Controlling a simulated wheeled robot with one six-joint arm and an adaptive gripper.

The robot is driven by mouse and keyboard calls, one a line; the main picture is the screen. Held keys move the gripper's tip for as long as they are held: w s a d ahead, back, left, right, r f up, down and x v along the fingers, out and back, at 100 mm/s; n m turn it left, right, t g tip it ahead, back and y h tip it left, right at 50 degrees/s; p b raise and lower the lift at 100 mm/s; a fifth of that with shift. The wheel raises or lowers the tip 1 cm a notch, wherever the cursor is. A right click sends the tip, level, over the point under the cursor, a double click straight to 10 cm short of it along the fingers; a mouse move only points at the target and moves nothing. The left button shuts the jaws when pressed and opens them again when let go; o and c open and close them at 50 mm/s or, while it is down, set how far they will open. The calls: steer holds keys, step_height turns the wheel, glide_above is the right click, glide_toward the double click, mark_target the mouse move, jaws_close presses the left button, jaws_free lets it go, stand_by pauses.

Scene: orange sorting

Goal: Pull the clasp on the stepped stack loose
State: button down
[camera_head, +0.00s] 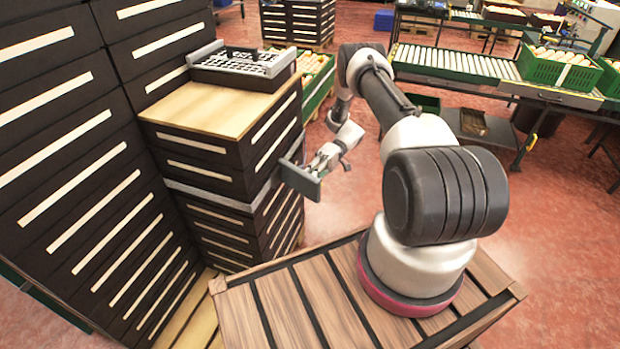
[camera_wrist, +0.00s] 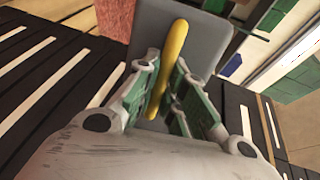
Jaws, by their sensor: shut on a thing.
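The stepped stack (camera_head: 215,235) is a column of dark crates with pale slots. A grey band (camera_head: 212,194) runs around it part way up. The clasp, a dark grey plate (camera_head: 299,180), stands at the right side of the stack at about band height. In the wrist view the grey plate (camera_wrist: 212,45) carries a yellow handle (camera_wrist: 178,60). My gripper (camera_head: 322,167) is at the plate's right side. In the wrist view its green-padded fingers (camera_wrist: 166,92) are closed around the yellow handle. The plate's contact with the stack is hidden.
A wooden sheet (camera_head: 200,107) tops the lower crates, with a grey tray-like item (camera_head: 240,64) on it. Taller dark crates (camera_head: 60,150) stand at the left. A roller conveyor (camera_head: 455,60) with a green crate (camera_head: 555,70) is at the back right. Red floor (camera_head: 560,250) is open at the right.

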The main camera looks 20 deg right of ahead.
steer(key=shift+w+d+n+g, duration=0.15)
steer(key=shift+n+g, duration=0.15)
steer(key=shift+g, duration=0.1)
steer(key=c, duration=1.5)
jaws_free()
steer(key=v, duration=0.7)
steer(key=shift+w+d+r, duration=0.15)
steer(key=shift+w+d, duration=0.05)
